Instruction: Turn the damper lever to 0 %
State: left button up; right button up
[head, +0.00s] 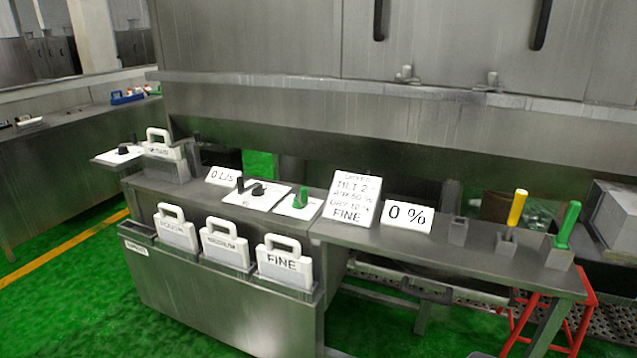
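A green lever or knob (300,197) stands upright on a small white plate left of that sign. A black knob (258,188) sits on another white plate further left, with a dark upright piece (240,184) beside it. A yellow handle (517,207) and a green handle (567,226) stand in grey holders at the right end. No label that I can read says which of these is the damper lever. Neither of my grippers is in view.
A sign reading "0 L/s" (221,176) and a recipe card (352,198) stand on the counter. A front rack (225,310) holds white handled blocks, one marked FINE (284,263). A red stool (588,290) stands at right. A tall steel machine (270,110) closes off the back.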

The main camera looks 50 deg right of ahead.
aim_at(257, 188)
jog(key=z, duration=1.15)
jog(key=i+j, duration=0.35)
jog(key=i, duration=0.2)
